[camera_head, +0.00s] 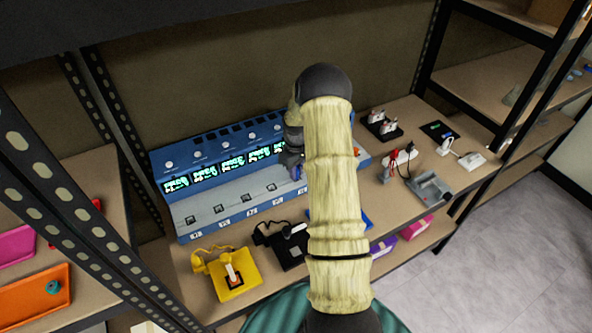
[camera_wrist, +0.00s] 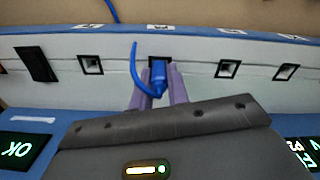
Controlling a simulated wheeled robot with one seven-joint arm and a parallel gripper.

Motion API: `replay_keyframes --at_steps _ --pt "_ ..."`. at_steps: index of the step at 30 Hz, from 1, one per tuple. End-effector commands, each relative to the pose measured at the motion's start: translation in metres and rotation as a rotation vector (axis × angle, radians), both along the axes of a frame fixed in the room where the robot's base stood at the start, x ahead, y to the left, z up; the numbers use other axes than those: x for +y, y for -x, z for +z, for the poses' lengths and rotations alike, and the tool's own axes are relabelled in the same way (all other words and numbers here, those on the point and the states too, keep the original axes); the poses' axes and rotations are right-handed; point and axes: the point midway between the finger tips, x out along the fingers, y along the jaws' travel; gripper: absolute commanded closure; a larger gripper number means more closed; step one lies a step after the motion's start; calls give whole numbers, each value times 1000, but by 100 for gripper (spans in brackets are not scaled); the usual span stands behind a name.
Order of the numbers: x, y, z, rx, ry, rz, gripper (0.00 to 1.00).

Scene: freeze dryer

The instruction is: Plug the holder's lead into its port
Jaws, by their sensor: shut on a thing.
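My gripper (camera_wrist: 160,92) is shut on a blue plug (camera_wrist: 158,76) with a blue lead (camera_wrist: 134,62) curling from it, seen in the wrist view. The plug's front end is at a black-framed port (camera_wrist: 159,59) in the pale face of the blue machine. The plug covers most of that port, so I cannot tell whether it is inside it. In the head view my gripper (camera_head: 296,172) is at the right part of the machine (camera_head: 215,185), mostly behind my arm. A blue piece (camera_head: 366,219), perhaps the holder, shows partly behind my arm.
Other ports (camera_wrist: 228,68) sit on both sides. A yellow holder (camera_head: 236,284) and a black holder (camera_head: 290,250) with leads lie in front of the machine. A grey tray (camera_head: 430,187) and a white adapter (camera_head: 471,160) lie to the right. Shelf posts stand at the left.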

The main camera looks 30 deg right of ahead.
Motion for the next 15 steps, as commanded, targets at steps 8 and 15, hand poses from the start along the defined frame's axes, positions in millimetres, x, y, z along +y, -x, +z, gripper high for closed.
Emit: replay_keyframes --at_steps 8,15 --pt "0 0 0 1 0 0 58" --pt "0 0 0 1 0 0 58"
